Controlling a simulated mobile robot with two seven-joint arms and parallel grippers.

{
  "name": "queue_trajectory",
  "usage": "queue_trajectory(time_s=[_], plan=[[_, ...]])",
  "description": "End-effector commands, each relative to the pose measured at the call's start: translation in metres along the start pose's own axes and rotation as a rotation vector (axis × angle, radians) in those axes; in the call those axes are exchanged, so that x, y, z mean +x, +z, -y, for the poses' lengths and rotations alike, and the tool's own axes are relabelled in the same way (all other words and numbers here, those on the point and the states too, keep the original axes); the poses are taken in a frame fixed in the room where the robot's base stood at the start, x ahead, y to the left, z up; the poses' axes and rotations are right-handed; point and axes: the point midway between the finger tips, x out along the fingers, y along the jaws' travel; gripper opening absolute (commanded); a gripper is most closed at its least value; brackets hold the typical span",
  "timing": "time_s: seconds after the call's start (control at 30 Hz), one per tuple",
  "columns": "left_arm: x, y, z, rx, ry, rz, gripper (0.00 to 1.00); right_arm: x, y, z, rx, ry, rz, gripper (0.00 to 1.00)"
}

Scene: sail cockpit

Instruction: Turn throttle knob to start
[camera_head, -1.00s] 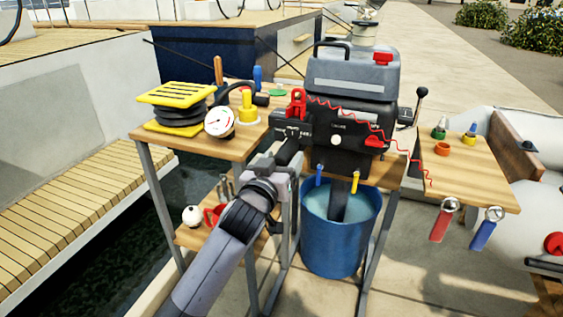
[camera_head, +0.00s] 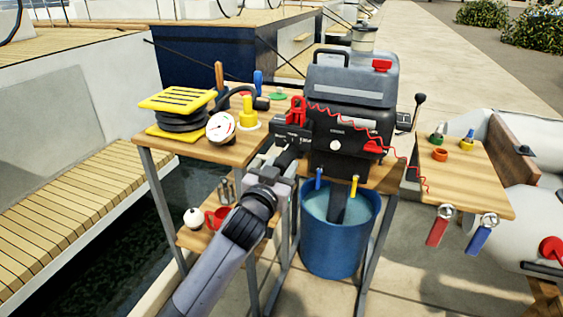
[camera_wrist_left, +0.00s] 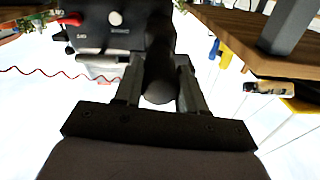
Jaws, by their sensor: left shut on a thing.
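The outboard motor (camera_head: 340,110) has a black body and grey cowl and stands at the middle of the bench in the head view. Its dark tiller arm (camera_head: 291,134) with white lettering reaches out toward me. In the left wrist view the throttle knob (camera_wrist_left: 158,88) is a dark round grip lying between the two grey fingers. My left gripper (camera_head: 289,157) is shut on this knob at the tiller's near end; it also shows in the left wrist view (camera_wrist_left: 158,75). The fingers hide most of the knob in the head view. My right gripper is not in view.
A red clip and coiled cord (camera_head: 330,105) hang by the motor. A blue water bucket (camera_head: 340,245) stands below it. A white gauge (camera_head: 221,127) and yellow-topped bellows pump (camera_head: 178,98) are left. A wooden side shelf (camera_head: 480,185) is right.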

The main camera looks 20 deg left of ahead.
Motion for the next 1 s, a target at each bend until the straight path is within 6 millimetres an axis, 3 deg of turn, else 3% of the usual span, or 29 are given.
queue_trajectory(time_s=[0.5, 1.0], plan=[[0.0, 0.0, 0.001, 0.353, 0.002, 0.003, 0.1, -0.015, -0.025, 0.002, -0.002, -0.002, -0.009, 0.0], [0.0, 0.002, 0.001, 0.437, 0.002, 0.003, 0.1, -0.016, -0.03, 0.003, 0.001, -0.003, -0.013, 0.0]])
